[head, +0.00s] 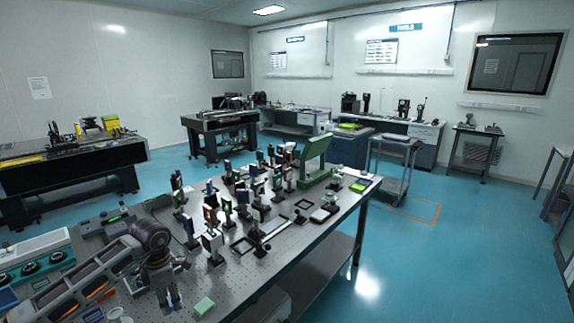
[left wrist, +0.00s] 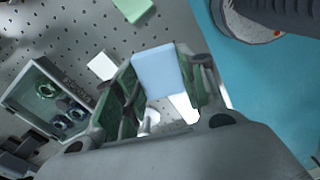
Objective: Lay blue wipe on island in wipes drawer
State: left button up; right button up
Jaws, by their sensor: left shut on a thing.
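My left gripper (head: 170,298) reaches down over the near end of the perforated island table (head: 335,222). In the left wrist view, the left gripper (left wrist: 160,90) is shut on the light blue wipe (left wrist: 157,70), a flat square between its two fingers. A pale green square (head: 203,305) lies on the table just right of the gripper and also shows in the left wrist view (left wrist: 133,8). I cannot identify the wipes drawer in either view. My right gripper is not in view.
A box with round knobs (head: 35,262) stands at the table's left and shows in the left wrist view (left wrist: 50,98). Several optic mounts (head: 212,243) and a green arch-shaped stand (head: 317,158) crowd the table. Clear blue floor (head: 450,255) lies to the right.

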pick_arm(q)
jog(key=m, duration=1.1)
jog(key=shift+d+f+m, duration=0.1)
jog(key=shift+d+m, duration=0.1)
jog(key=shift+m, duration=0.2)
jog(key=m, duration=0.4)
jog(key=shift+s+d+f, duration=0.3)
jog(key=shift+d+f, duration=0.05)
jog(key=shift+f, duration=0.05)
jog(key=d+m, duration=0.8)
jog(key=d, duration=0.3)
jog(key=shift+r+m, duration=0.25)
jog(key=shift+m, duration=0.15)
jog(key=shift+d, duration=0.1)
jog(key=s+f, duration=0.4)
jog(key=f, duration=0.2)
jog(key=shift+s, duration=0.35)
